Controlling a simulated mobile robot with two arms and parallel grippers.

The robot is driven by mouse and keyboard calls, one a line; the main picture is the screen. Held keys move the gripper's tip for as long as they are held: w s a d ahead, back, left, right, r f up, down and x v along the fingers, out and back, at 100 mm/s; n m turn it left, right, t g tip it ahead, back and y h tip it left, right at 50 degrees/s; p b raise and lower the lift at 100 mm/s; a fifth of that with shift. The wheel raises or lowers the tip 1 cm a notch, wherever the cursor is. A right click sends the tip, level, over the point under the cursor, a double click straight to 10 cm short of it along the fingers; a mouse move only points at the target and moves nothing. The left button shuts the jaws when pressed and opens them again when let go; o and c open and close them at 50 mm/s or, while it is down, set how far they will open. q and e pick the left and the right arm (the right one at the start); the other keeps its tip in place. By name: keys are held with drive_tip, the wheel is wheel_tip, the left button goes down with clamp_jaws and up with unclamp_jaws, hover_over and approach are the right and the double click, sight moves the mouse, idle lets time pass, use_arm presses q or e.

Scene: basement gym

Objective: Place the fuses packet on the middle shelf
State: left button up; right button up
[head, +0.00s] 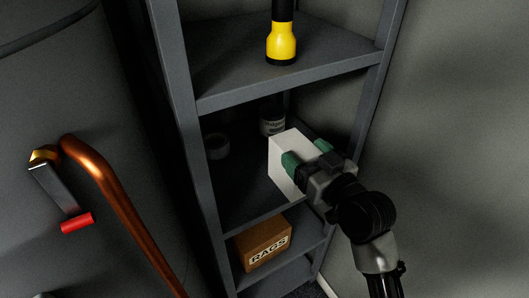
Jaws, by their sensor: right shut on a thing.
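A white box-shaped packet (283,162), which looks like the fuses packet, is at the middle shelf (238,194) of a grey shelf unit. No label on it can be read. My right gripper (306,160), with green fingertips, is shut on the packet and reaches in from the lower right. The packet is over the right part of the shelf near its front edge. I cannot tell whether its bottom touches the shelf. My left gripper is not in view.
A dark bottle with a pale label (272,126) stands behind the packet. A dark round roll (217,146) lies to the left. A yellow and black flashlight (281,42) stands on the shelf above. A RAGS box (263,243) sits below. A copper pipe (115,200) runs at left.

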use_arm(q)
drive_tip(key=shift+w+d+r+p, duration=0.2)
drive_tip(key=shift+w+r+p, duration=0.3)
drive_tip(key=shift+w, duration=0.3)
use_arm(e)
drive_tip(key=w+a+f, duration=0.5)
drive_tip(key=w+f, duration=0.4)
drive_tip(key=f, duration=0.1)
drive_tip(key=shift+w+a+f, duration=0.2)
drive_tip(key=shift+w+f, duration=0.15)
drive_tip(key=shift+f, duration=0.1)
drive_tip(key=o, duration=0.8)
drive_tip(key=shift+f, duration=0.1)
drive_tip(key=o, duration=0.5)
